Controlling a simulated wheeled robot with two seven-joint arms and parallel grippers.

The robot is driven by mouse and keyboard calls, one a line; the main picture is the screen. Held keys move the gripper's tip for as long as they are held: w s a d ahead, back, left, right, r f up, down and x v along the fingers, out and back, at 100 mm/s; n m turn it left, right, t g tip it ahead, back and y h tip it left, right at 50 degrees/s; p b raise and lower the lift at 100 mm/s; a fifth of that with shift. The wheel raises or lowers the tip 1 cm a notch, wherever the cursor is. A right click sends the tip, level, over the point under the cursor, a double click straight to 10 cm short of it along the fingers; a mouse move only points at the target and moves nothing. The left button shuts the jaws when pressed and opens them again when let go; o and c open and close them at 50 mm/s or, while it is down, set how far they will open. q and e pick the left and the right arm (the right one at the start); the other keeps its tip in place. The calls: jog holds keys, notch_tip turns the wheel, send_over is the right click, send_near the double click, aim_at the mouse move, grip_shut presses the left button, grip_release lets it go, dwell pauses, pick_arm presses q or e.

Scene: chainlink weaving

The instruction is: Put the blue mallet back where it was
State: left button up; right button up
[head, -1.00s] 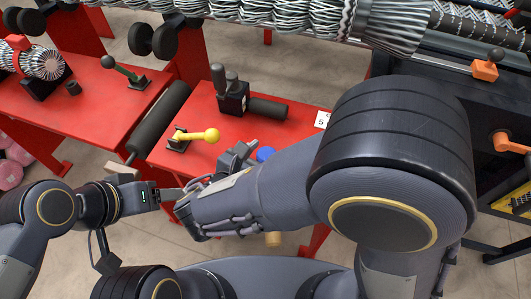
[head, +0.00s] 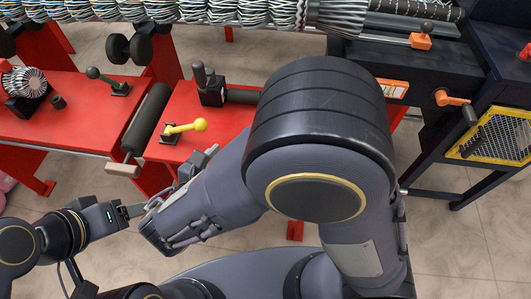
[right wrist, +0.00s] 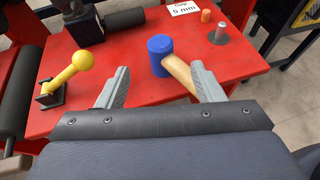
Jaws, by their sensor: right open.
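The blue mallet has a blue cylindrical head (right wrist: 160,56) and a wooden handle (right wrist: 179,73). In the right wrist view it lies on the red table (right wrist: 140,108), its handle running toward the right finger and partly hidden behind it. My right gripper (right wrist: 160,84) is open and empty, the mallet's head ahead of and between its fingers. In the head view my right arm hides the mallet. My left gripper (head: 133,211) is at lower left, close to my right forearm; its jaw opening is unclear.
A yellow-knobbed lever (right wrist: 72,70) stands left of the mallet. A "5 mm" label (right wrist: 184,8), a small orange piece (right wrist: 205,15) and a grey peg (right wrist: 219,34) are behind it. A dark roller (head: 150,125) lies along the table's left edge.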

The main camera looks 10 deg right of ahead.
jog(key=s+d+m+g+y, duration=0.35)
jog(key=d+m+g, duration=0.55)
jog(key=d+m, duration=0.65)
jog(key=s+d+r+m+t+y, duration=0.3)
jog(key=s+d+m+y, duration=0.3)
jog(key=m, duration=0.9)
jog(key=shift+s+r+m+y, duration=0.3)
jog(key=shift+s+m+y, duration=0.05)
jog(key=shift+s+y, duration=0.35)
jog(key=shift+d, duration=0.1)
notch_tip(320, 180, up, 12)
jog(key=p, duration=1.1)
jog(key=shift+f, duration=0.15)
jog(key=shift+w, duration=0.1)
